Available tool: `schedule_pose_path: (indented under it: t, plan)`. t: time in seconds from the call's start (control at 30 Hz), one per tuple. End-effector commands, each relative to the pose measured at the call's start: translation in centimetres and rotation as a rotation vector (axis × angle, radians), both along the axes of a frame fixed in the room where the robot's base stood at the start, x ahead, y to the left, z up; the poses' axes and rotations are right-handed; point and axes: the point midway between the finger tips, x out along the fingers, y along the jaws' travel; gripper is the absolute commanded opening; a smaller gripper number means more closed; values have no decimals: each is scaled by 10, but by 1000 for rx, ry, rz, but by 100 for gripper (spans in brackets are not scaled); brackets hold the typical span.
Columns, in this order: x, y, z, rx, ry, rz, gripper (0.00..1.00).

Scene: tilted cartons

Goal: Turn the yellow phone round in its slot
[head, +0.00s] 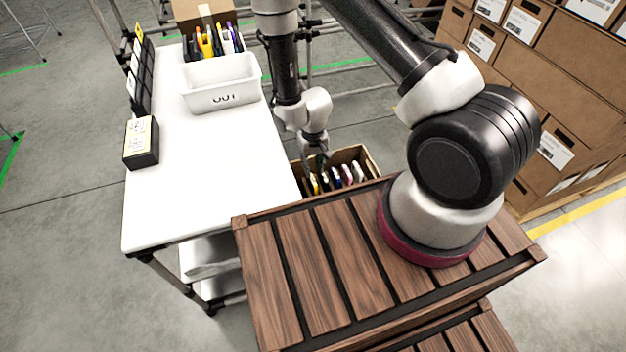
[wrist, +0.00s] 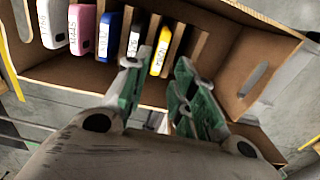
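The yellow phone (wrist: 160,52) stands on edge in a slot of a brown divided carton (wrist: 240,60), toward the right of the row in the wrist view. In the head view, the carton (head: 372,160) sits low beside the white table, and a yellow phone (head: 314,183) shows at its left. My gripper (wrist: 163,62) is open above the carton. In the wrist view its two green-padded fingers appear to either side of the yellow phone, apart from each other. Whether either finger touches the phone I cannot tell. The phone's lower part is hidden in the slot.
White (wrist: 52,22), pink (wrist: 83,30), blue (wrist: 109,35) and pale (wrist: 134,40) phones stand to the left in the carton. A white OUT tray (head: 222,84) and a black labelled box (head: 141,143) are on the white table (head: 190,190). Stacked cartons (head: 560,60) stand at right.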

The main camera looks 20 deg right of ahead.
Motion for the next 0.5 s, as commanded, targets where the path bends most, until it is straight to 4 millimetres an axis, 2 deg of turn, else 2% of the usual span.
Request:
schedule_pose_path:
  t: [0.3, 0.5]
  plan:
    - [-2, -1, -50, -2, 4, 1, 26]
    - [-1, 0, -68, -1, 2, 1, 26]
